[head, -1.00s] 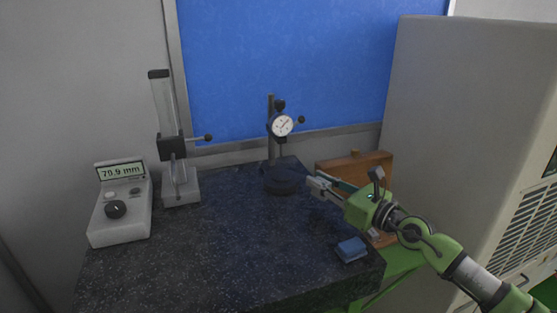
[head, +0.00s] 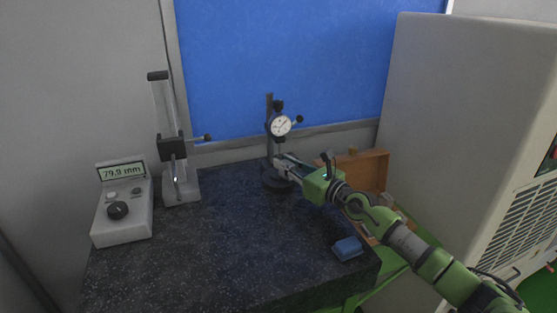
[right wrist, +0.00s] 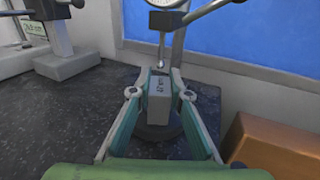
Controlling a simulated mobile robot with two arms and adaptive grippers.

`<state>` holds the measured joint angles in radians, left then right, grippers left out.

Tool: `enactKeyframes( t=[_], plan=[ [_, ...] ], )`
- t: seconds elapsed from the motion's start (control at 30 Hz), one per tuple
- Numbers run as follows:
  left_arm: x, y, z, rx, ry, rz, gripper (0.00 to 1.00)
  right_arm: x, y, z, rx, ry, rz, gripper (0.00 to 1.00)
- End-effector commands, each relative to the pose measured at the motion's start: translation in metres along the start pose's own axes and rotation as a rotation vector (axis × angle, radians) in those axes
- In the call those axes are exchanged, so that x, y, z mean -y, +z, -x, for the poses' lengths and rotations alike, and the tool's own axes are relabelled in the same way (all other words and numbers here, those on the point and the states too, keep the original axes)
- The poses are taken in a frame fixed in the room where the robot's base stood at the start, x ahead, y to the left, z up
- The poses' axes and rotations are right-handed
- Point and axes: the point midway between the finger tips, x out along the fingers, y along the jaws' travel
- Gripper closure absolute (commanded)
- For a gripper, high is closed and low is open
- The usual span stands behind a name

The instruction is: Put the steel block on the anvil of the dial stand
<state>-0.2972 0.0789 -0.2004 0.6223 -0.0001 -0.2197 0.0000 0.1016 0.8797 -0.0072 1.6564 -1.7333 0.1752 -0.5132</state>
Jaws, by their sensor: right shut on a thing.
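The dial stand (head: 280,126) stands at the back of the dark granite table, with a round dial and a dark round base; its dial also shows at the top of the right wrist view (right wrist: 167,3). My right gripper (head: 283,167) reaches in from the right over the base. In the right wrist view my right gripper (right wrist: 160,78) is shut on the grey steel block (right wrist: 159,94), which has markings on its face. The block is over the round base (right wrist: 158,138), close to the dial's thin spindle. I cannot tell whether it touches the anvil. My left gripper is not in view.
A taller gauge stand (head: 180,190) and a readout box (head: 122,218) showing 79.9 mm stand at left. A blue cloth-like block (head: 347,248) lies near the right edge. An open wooden case (head: 370,172) is behind my right arm. The table's front middle is clear.

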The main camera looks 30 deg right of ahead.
Motion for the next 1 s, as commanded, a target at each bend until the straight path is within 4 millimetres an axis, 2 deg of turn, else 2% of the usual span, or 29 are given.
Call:
enactKeyframes(
  t=[0.3, 0.77, 0.8, 0.83, 1.0],
  plan=[
    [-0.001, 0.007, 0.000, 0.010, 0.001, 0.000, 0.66, 0.000, 0.004, -0.033, 0.007, 0.000, -0.001, 1.00],
    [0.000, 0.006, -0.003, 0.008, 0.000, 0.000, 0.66, 0.001, -0.004, -0.033, 0.004, -0.001, 0.000, 1.00],
    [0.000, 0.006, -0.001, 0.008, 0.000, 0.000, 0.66, 0.000, -0.004, -0.032, 0.000, 0.000, -0.001, 0.73],
    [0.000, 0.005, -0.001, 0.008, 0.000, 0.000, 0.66, 0.000, -0.004, -0.032, 0.000, 0.000, -0.001, 0.66],
    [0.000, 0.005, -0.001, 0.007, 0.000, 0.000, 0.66, 0.000, -0.004, -0.032, 0.000, 0.000, -0.001, 0.66]
  ],
)
